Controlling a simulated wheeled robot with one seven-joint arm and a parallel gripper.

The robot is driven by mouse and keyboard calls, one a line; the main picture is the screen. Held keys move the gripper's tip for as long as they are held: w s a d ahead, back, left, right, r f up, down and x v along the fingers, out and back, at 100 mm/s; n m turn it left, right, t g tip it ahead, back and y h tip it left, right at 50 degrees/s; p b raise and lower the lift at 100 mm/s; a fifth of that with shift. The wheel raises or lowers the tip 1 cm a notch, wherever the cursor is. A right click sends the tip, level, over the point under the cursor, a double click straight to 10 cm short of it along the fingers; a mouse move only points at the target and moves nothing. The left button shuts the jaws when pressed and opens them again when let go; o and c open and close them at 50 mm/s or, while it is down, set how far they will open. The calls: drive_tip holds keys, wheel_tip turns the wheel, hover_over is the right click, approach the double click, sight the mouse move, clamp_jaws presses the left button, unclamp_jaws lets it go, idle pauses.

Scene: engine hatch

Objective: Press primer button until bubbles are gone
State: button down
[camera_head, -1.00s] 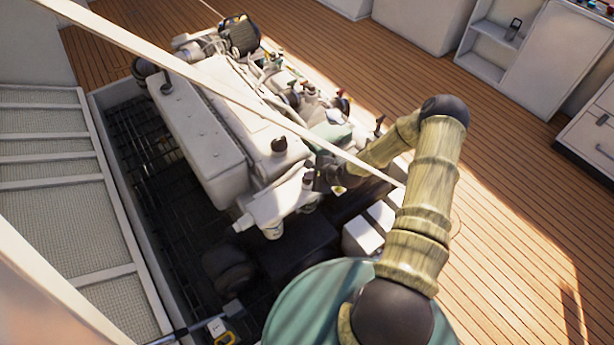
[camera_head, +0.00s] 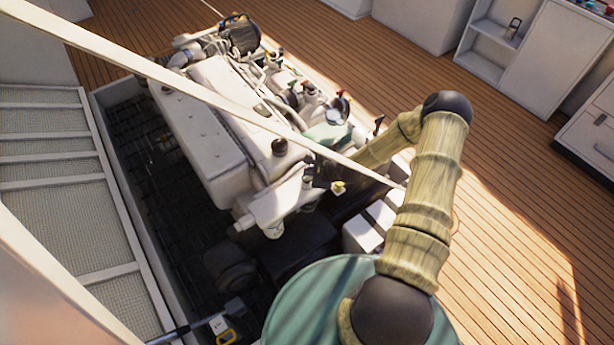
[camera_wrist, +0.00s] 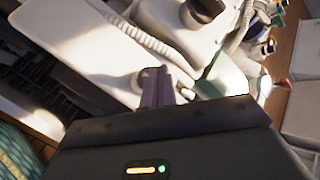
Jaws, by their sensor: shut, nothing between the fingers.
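The white engine (camera_head: 205,140) sits in the open floor hatch in the head view, and its light casing also fills much of the wrist view (camera_wrist: 100,50). I cannot pick out the primer button or any bubbles in either view. My gripper (camera_wrist: 157,80) is shut and empty in the wrist view, with its fingertips in front of the engine casing. In the head view my forearm reaches down to the engine's near right end, where the gripper is too dark and small to make out clearly. A black round cap (camera_wrist: 205,8) lies beyond the fingertips; a similar dark cap tops the engine (camera_head: 280,147).
A pale bar (camera_head: 170,85) crosses the head view in front of the engine. Hoses and small coloured-handled valves (camera_head: 340,95) line the engine's right side. White boxes (camera_head: 362,235) stand near my arm. Wooden deck (camera_head: 510,200) to the right is clear.

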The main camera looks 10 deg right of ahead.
sight(310, 179)
drive_tip(key=shift+r+p, duration=1.85)
drive_tip(key=shift+r, duration=0.65)
drive_tip(key=shift+s+r, duration=0.1)
drive_tip(key=shift+r, duration=0.1)
drive_tip(key=s+r+n+g+h+p, duration=0.1)
drive_tip(key=s+r+n+p, duration=0.2)
drive_tip(key=r, duration=1)
drive_tip(key=s+r+n+g+h+p, duration=0.2)
drive_tip(key=s+r+n+p, duration=0.2)
drive_tip(key=s+r+n, duration=0.6)
drive_tip(key=s+r+n+g+h+p, duration=0.2)
drive_tip(key=s+r+n, duration=0.5)
drive_tip(key=r, duration=1)
drive_tip(key=s+p, duration=0.1)
drive_tip(key=s, duration=0.2)
drive_tip(key=shift+a+p, duration=0.35)
